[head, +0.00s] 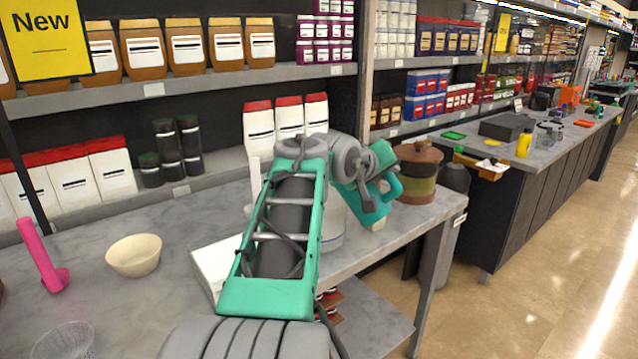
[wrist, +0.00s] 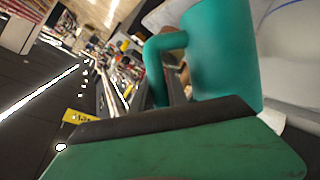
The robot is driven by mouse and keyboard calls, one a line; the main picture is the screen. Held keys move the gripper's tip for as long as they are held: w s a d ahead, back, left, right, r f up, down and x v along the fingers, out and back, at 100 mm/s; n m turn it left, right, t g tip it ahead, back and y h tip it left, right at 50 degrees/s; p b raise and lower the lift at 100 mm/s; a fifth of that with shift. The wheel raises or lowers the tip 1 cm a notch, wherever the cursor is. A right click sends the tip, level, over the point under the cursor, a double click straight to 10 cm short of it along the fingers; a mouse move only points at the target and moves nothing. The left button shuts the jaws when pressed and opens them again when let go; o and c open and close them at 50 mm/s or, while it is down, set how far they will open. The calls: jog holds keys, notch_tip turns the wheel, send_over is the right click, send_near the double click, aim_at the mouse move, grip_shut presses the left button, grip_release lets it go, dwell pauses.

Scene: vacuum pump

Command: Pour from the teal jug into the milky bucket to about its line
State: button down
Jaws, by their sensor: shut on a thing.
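The teal jug (wrist: 225,60) fills the upper middle of the wrist view, with its handle (wrist: 165,62) on the left. My gripper (wrist: 170,122) is shut on the jug, its dark pad across the bottom of that view. In the head view the jug (head: 392,187) shows at the end of my arm, partly hidden by it, and looks tilted. The milky bucket (head: 333,222) stands on the table behind my arm, mostly hidden. Its pale wall (wrist: 292,70) shows behind the jug in the wrist view, with a blue line near the top. The liquid level and any stream cannot be seen.
A brown lidded pot (head: 418,175) stands close right of the jug, near the table's right end. A white box (head: 212,268) lies left of the bucket. A cream bowl (head: 134,255), a pink object (head: 42,260) and a clear bowl (head: 65,342) are further left.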

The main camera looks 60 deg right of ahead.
jog(key=shift+w+r+n+g+p, duration=0.3)
jog(key=shift+w+r+p, duration=0.2)
jog(key=shift+r+p, duration=0.4)
jog(key=shift+f, duration=0.15)
jog(key=shift+w, duration=0.1)
jog(key=shift+w+d+r+n+g+p, duration=0.1)
jog(key=shift+w+r+n+g+p, duration=0.55)
jog(key=shift+p, duration=0.75)
jog(key=shift+w+r+n+g+p, duration=0.3)
jog(key=shift+r+p, duration=0.55)
jog(key=shift+p, duration=0.5)
dwell(0.5)
jog(key=shift+w+r+n+g+h+p, duration=0.3)
jog(key=shift+w+r+n+p, duration=0.5)
jog(key=shift+p, duration=0.6)
dwell(1.1)
jog(key=shift+w+r+p, duration=0.2)
jog(key=shift+w+p, duration=0.6)
jog(key=shift+p, duration=0.2)
